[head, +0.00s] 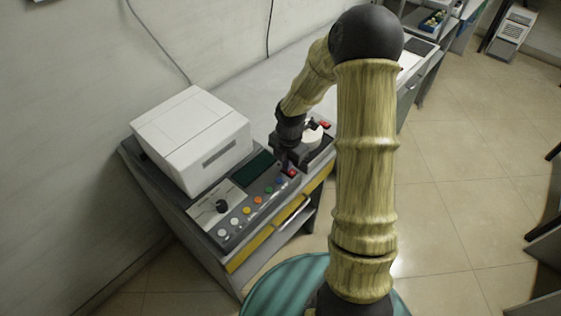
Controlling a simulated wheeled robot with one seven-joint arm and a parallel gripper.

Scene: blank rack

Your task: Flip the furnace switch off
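A grey control panel (225,228) lies along the front of the bench, with a dark knob, a dark screen and a row of coloured buttons. A small red switch (292,172) sits at its right end; it is tiny here, and I cannot tell its on or off position. My gripper (287,163) points down at that end of the panel, right beside the red switch. Its fingers are dark and small, so I cannot tell whether they touch the switch or are open. None of the panel's labels name the furnace legibly.
A white box-shaped unit (190,135) stands behind the panel on the left. A device with a white round part (313,135) and a red part (324,125) stands to the right of my gripper. A teal round surface (285,285) is in front. Tiled floor (460,210) is open at right.

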